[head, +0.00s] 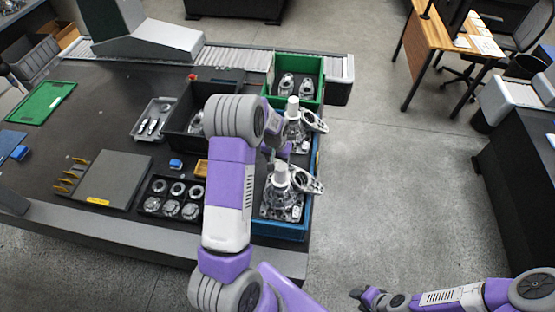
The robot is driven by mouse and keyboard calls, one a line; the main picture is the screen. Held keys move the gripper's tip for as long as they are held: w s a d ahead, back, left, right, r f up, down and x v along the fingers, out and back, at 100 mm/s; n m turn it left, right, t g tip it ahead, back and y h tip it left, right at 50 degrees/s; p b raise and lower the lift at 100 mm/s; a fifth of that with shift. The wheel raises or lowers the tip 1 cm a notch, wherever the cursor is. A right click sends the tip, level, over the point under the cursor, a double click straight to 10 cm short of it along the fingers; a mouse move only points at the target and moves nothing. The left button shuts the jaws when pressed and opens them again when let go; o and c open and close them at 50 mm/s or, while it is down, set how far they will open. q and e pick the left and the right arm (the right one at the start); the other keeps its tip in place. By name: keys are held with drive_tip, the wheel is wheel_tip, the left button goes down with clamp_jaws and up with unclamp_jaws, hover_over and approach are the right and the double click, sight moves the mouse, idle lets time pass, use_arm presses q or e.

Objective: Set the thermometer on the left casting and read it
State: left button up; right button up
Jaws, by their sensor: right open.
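Grey metal castings stand in a blue tray (281,230) right of centre: a nearer casting (280,200) and a farther casting (295,132), each with a pale cylindrical top. I cannot tell which is the task's left casting. I cannot pick out a thermometer for certain. My left arm reaches up across the middle; its gripper (273,148) is by the castings, mostly hidden, so its jaws cannot be read. My right gripper (359,296) is open and empty, low over the floor at the bottom right, away from the tray.
A green bin (312,67) with metal parts stands behind the blue tray. A black bin (178,128), a grey tray (143,131) and a black tray of round parts (150,204) lie left of my arm. A small blue object (177,164) sits nearby.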

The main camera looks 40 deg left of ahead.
use_arm(q)
drive_tip(key=shift+f, duration=0.2)
drive_tip(key=o, duration=1.1)
drive_tip(key=shift+r, duration=0.2)
drive_tip(key=shift+r, duration=0.3)
drive_tip(key=r, duration=0.3)
drive_tip(key=s+r, duration=0.1)
drive_tip(key=r, duration=0.7)
drive_tip(key=shift+s+d+r, duration=0.2)
drive_tip(key=shift+d, duration=0.05)
